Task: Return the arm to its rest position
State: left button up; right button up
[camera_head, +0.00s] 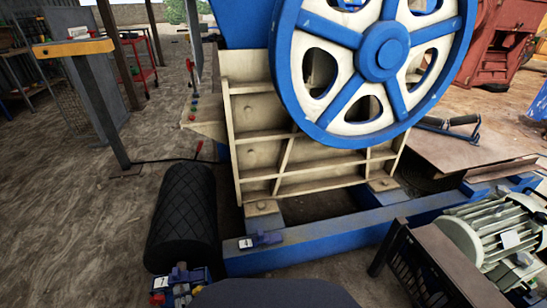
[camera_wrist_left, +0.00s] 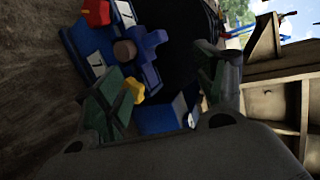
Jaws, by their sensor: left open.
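My left gripper (camera_wrist_left: 168,78) shows in the left wrist view, its two dark green fingers spread apart with a clear gap and nothing held between them. Beyond the fingers are a blue block with a cross-shaped blue handle (camera_wrist_left: 148,50), a red knob (camera_wrist_left: 97,12) and a small yellow part (camera_wrist_left: 134,91). In the head view neither gripper shows. The jaw crusher (camera_head: 255,135) stands in the middle with its large blue and white flywheel (camera_head: 382,52).
A blue and red fitting (camera_head: 180,283) sits at the bottom. A motor (camera_head: 495,235) is at the right. A yellow-topped post (camera_head: 95,95) stands left. The dirt floor (camera_head: 75,220) at left is open.

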pick_arm(q)
jog(key=s+d+r+n+g+h, duration=0.3)
jog(key=d+r+n+g, duration=0.1)
jog(key=r+n, duration=0.2)
jog(key=s+d+r+n+g+h, duration=0.3)
jog(key=s+d+r+n+g, duration=0.1)
jog(key=r+n, duration=0.2)
jog(key=shift+r+h+p, duration=0.4)
jog(key=shift+r+p, duration=0.05)
jog(key=shift+r, duration=0.35)
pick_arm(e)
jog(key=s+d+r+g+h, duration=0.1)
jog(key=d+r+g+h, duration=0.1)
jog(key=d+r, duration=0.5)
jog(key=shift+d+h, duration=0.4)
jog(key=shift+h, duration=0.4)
pick_arm(q)
jog(key=shift+w+f+g+p, duration=0.3)
jog(key=shift+w+f+p, duration=0.1)
jog(key=shift+p, duration=0.85)
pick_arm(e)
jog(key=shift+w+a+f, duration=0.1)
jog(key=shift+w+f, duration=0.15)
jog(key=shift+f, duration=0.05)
